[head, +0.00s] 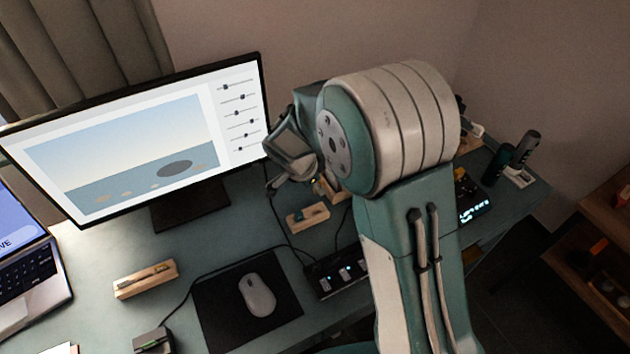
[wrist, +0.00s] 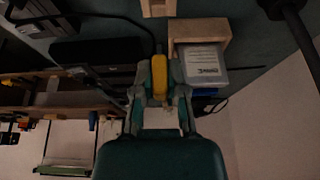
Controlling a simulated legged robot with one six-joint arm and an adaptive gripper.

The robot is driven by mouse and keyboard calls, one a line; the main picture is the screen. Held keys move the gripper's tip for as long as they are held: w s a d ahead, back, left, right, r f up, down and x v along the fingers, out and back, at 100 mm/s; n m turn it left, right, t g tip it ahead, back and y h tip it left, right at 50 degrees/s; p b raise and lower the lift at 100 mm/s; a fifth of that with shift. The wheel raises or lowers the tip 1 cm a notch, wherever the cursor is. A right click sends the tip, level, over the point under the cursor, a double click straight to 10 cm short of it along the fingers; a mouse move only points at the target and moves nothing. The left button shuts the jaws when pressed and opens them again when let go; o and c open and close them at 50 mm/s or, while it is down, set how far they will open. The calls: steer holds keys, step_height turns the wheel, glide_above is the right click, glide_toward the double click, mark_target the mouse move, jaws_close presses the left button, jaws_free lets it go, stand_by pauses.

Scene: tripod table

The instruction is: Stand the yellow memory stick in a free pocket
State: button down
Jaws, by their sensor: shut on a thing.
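The yellow memory stick (wrist: 159,78) is held between the two fingers of my gripper (wrist: 160,92) in the wrist view. It points up the picture, its upper end near a black cable. In the head view my arm hides most of the gripper and I cannot make out the stick for sure. A small wooden block (wrist: 158,7) is at the top edge of the wrist view, above the stick and apart from it. A wooden block (head: 308,218) lies on the desk below my wrist in the head view. I cannot tell any free pocket in either view.
A wooden stand (wrist: 200,29) with a clear labelled box (wrist: 201,60) is just right of my gripper. On the desk are a monitor (head: 150,130), a mouse (head: 257,295) on a black mat (head: 210,310), a wooden tray (head: 145,280) and loose cables. Dark bottles (head: 525,148) stand far right.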

mark_target(321, 212)
steer(key=shift+a+f, duration=0.1)
steer(key=shift+a, duration=0.05)
steer(key=shift+a+f, duration=0.15)
steer(key=shift+f, duration=2.65)
steer(key=shift+f, duration=1.1)
steer(key=c, duration=0.6)
jaws_free()
